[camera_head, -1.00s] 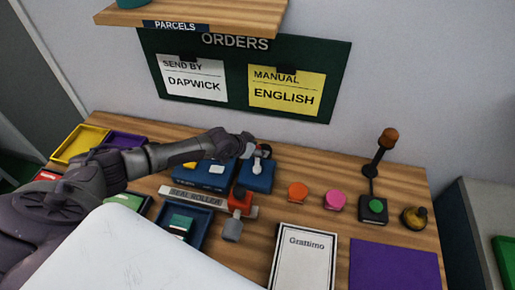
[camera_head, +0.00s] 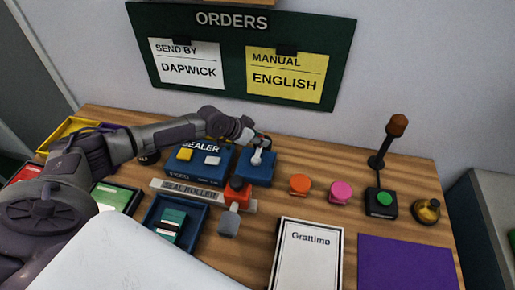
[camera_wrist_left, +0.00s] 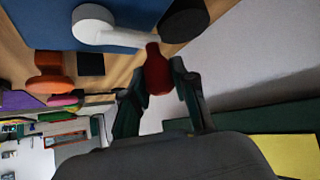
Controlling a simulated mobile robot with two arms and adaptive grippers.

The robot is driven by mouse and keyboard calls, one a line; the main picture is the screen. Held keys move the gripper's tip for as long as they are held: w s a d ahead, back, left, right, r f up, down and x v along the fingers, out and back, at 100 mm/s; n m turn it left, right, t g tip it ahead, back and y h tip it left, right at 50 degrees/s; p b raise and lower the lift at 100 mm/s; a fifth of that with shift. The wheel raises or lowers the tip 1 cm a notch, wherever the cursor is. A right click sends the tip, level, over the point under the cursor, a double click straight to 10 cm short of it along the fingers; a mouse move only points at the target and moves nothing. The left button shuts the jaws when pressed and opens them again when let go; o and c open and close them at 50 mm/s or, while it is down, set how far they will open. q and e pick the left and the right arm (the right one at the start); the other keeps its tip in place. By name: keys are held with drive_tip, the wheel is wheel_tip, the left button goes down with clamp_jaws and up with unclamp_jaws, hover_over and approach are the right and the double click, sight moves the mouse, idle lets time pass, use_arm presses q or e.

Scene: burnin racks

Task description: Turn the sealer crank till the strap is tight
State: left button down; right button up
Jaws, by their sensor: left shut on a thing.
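The blue sealer (camera_head: 212,174) stands at the back of the wooden bench, with a yellow and a white block on it. Beside it is a blue box (camera_head: 262,176) with a white crank (camera_head: 256,158) on top. In the left wrist view, the white crank arm (camera_wrist_left: 125,39) runs from a round white hub to a dark red knob (camera_wrist_left: 158,72). My left gripper (camera_wrist_left: 160,88) is shut on this knob, a finger on each side. In the head view the left gripper (camera_head: 260,141) covers the knob. I cannot make out a strap. My right gripper is out of view.
Right of the crank stand an orange button (camera_head: 300,185), a pink button (camera_head: 340,191), a lever (camera_head: 384,142) and a brass bell (camera_head: 427,211).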

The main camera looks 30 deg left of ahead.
use_arm(q)
drive_tip(key=d+m+g+h+b, duration=0.1)
drive_tip(key=m+b, duration=0.1)
drive_tip(key=b, duration=0.1)
drive_tip(key=d+m+g+h+b, duration=0.1)
drive_tip(key=m+b, duration=0.1)
drive_tip(key=b, duration=0.2)
drive_tip(key=d+m+g+h+b, duration=0.1)
drive_tip(key=m+b, duration=0.1)
drive_tip(key=b, duration=0.1)
drive_tip(key=shift+f+g+b, duration=0.25)
drive_tip(key=shift+g+b, duration=0.05)
drive_tip(key=shift+b, duration=0.1)
drive_tip(key=shift+s+d+r+m+g+h+b, duration=0.15)
drive_tip(key=shift+d+m+g+h+b, duration=0.25)
drive_tip(key=shift+m+g+b, duration=0.45)
drive_tip(key=m+g, duration=0.1)
drive_tip(key=d+m+b, duration=0.1)
drive_tip(key=m, duration=0.1)
drive_tip(key=shift+s+g, duration=0.35)
drive_tip(key=m+g+b, duration=0.1)
drive_tip(key=s+m+g+b, duration=0.1)
drive_tip(key=m, duration=0.1)
drive_tip(key=shift+d, duration=0.4)
drive_tip(key=shift+s+d+m+g+b, duration=0.15)
drive_tip(key=shift+s+m+g+b, duration=0.3)
drive_tip(key=shift+m+g, duration=0.6)
drive_tip(key=shift+s, duration=0.1)
